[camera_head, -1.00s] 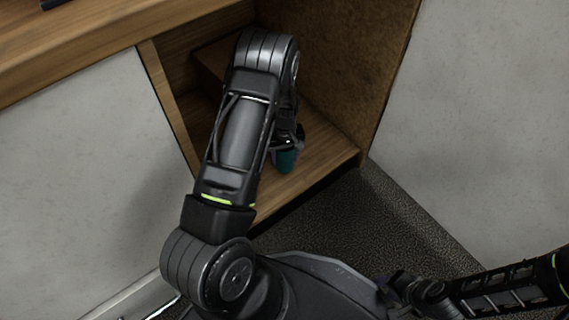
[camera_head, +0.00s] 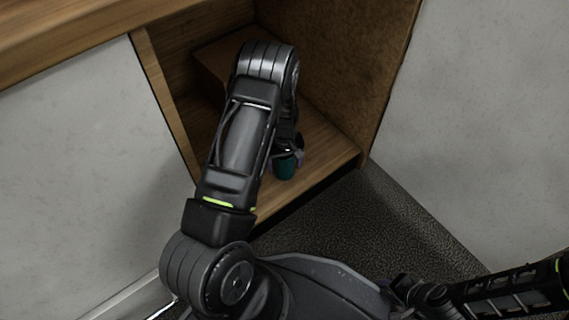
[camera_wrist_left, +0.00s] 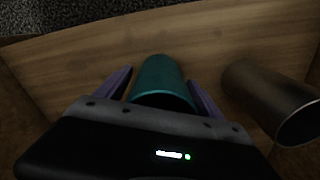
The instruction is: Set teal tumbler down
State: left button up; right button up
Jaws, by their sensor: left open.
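The teal tumbler (camera_head: 285,166) is inside the open wooden compartment, near its front edge, partly hidden by my left arm in the head view. In the left wrist view the tumbler (camera_wrist_left: 160,80) is between the two purplish fingers of my left gripper (camera_wrist_left: 160,75). The left gripper is open, with a finger on each side of the tumbler. Its base appears to be at the board, but the exact contact is hard to see. My right gripper (camera_head: 415,289) is at the lower right of the head view, dark and too unclear to read its fingers.
A dark grey-brown cylinder (camera_wrist_left: 268,99) stands close to the right of the left gripper in the wrist view. The compartment has a brown right wall (camera_head: 345,60) and a wooden left panel (camera_head: 165,95). Dark carpet (camera_head: 375,225) lies in front.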

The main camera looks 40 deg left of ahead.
pick_arm(q)
notch_tip(320, 180, up, 8)
jog(key=p, duration=0.4)
jog(key=shift+f, duration=0.1)
dwell(0.7)
jog(key=s+d+f+m+h, duration=0.1)
jog(key=s+d+f+m, duration=0.1)
jog(key=s+d+f, duration=0.3)
jog(key=s+d+f+m, duration=0.1)
jog(key=s+d, duration=0.2)
jog(key=d, duration=0.5)
jog(key=s+d+r+m+h, duration=0.1)
jog(key=s+d+m, duration=0.1)
jog(key=s+d, duration=0.3)
jog(key=s+d+r+m+t+h, duration=0.1)
jog(key=s+d+m, duration=0.2)
jog(key=d, duration=0.7)
jog(key=shift+s+r+t+h, duration=0.3)
jog(key=shift+s, duration=0.6)
